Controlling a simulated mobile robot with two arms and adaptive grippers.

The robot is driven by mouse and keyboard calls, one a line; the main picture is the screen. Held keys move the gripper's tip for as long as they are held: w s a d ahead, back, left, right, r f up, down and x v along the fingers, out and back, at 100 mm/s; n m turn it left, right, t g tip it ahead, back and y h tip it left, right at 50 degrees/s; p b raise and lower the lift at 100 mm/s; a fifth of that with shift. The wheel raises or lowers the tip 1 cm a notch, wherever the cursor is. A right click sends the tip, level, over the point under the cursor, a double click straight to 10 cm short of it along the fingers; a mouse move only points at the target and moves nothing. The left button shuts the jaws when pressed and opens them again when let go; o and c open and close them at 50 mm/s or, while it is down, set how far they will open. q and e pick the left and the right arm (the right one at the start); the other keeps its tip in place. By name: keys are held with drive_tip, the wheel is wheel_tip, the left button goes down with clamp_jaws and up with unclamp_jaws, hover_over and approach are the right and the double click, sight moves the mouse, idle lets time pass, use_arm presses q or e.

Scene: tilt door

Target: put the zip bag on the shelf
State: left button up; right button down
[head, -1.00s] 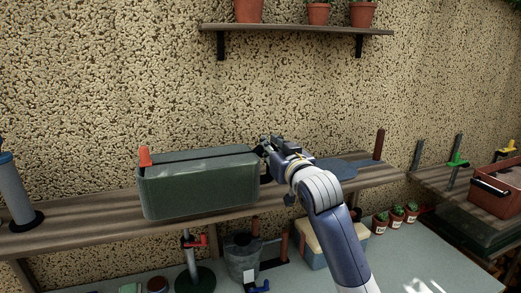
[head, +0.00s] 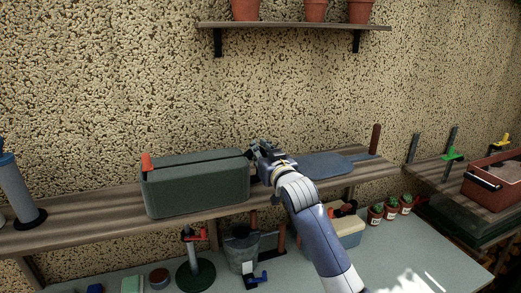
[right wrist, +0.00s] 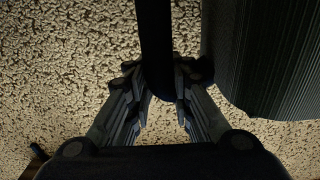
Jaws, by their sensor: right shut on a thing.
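The zip bag (head: 197,188) is a long dark green box-shaped bag with a black strip along its top and a red tab at its left end. It stands upright on the long wooden shelf (head: 90,207), or very close over it. My right gripper (head: 254,152) is at the bag's right end, shut on a dark strap-like part of it. In the right wrist view this dark strip runs between the fingertips (right wrist: 163,85), with a dark ribbed surface to the right. The left gripper is not in view.
A blue-grey flat tool (head: 325,164) lies on the shelf to the right of my gripper. A grey cylinder (head: 20,190) stands at the far left. A higher shelf (head: 290,27) holds terracotta pots. Below are a bucket (head: 242,250) and small potted cacti (head: 391,209).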

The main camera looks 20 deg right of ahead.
drive_tip(key=c, duration=1.4)
unclamp_jaws()
drive_tip(key=shift+s+f, duration=0.1)
drive_tip(key=s+b, duration=0.1)
drive_tip(key=s, duration=0.3)
drive_tip(key=s+b, duration=0.1)
drive_tip(key=s, duration=0.3)
drive_tip(key=s+b, duration=0.1)
drive_tip(key=s, duration=0.3)
drive_tip(key=shift+d+r, duration=0.2)
drive_tip(key=shift+d, duration=0.05)
